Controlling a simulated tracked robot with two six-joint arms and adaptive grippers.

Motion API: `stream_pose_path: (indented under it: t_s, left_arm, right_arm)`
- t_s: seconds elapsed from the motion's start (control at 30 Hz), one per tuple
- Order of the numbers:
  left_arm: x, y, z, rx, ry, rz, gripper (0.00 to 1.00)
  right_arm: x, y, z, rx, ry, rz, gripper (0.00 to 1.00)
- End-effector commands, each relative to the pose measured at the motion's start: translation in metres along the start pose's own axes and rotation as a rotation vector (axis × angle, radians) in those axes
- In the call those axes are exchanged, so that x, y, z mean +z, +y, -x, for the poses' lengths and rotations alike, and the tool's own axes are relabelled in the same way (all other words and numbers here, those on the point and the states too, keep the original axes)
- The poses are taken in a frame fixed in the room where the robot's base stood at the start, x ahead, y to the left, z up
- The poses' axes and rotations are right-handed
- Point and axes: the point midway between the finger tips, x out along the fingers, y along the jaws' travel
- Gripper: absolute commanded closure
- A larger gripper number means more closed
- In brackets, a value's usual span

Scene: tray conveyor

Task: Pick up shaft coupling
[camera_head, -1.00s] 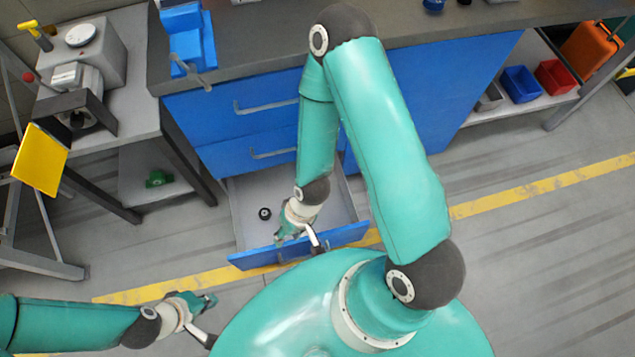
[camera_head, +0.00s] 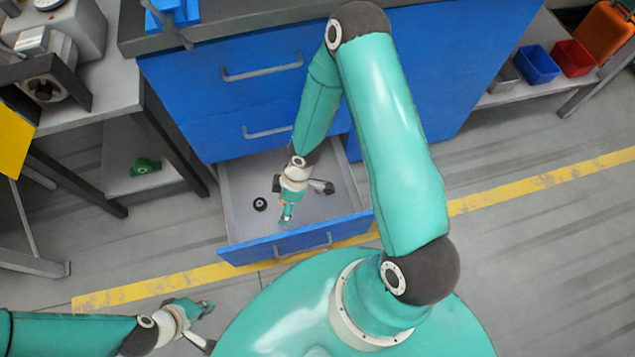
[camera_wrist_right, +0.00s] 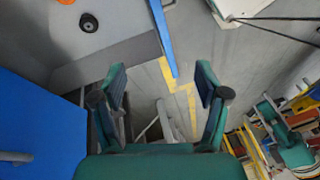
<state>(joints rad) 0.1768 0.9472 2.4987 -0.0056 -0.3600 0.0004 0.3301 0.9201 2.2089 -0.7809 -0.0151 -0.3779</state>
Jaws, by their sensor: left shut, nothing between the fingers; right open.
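A small black ring-shaped part with a light centre, which looks like the shaft coupling (camera_head: 260,204), lies on the floor of the open blue drawer (camera_head: 290,243). In the right wrist view the coupling (camera_wrist_right: 88,22) is near the top left, outside the fingers. My right gripper (camera_head: 286,216) is over the drawer, to the right of the coupling and apart from it. In the right wrist view the right gripper (camera_wrist_right: 160,85) is open with nothing between its fingers. My left gripper (camera_head: 205,308) is shut and empty, low at the left, outside the drawer.
A small orange thing (camera_wrist_right: 66,1) shows at the wrist view's top edge, partly cut off. The blue cabinet (camera_head: 220,85) rises behind the drawer. A grey table (camera_head: 115,90) with a green part (camera_head: 145,166) on its lower shelf stands left. The floor in front is clear.

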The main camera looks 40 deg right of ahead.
Motion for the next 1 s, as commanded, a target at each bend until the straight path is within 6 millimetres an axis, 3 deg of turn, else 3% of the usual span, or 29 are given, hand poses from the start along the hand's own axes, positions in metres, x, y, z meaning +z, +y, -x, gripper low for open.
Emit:
stream_pose_path:
  t_s: [0.03,0.2,0.4,0.5,0.6,0.77,1.0]
  left_arm:
    - [0.000,-0.012,-0.033,0.000,0.000,0.000,1.00]
    - [-0.001,-0.031,-0.085,0.000,0.000,0.000,1.00]
    - [-0.001,-0.048,-0.133,0.000,0.000,0.000,1.00]
    - [-0.001,-0.053,-0.146,0.000,0.000,0.000,1.00]
    - [-0.001,-0.056,-0.154,0.000,0.001,0.000,1.00]
    - [-0.001,-0.058,-0.161,0.000,0.001,0.000,1.00]
    - [-0.001,-0.064,-0.177,0.000,0.001,0.000,1.00]
  right_arm:
    - [0.015,0.025,-0.031,0.026,-0.020,0.112,0.26]
    - [0.053,0.091,-0.071,0.057,-0.128,0.545,0.26]
    - [0.101,0.169,-0.095,0.095,-0.312,0.946,0.26]
    - [0.117,0.196,-0.098,0.101,-0.392,1.078,0.26]
    - [0.128,0.213,-0.098,0.100,-0.448,1.161,0.26]
    - [0.137,0.226,-0.105,0.096,-0.484,1.212,0.26]
    - [0.152,0.240,-0.147,0.094,-0.482,1.212,0.26]
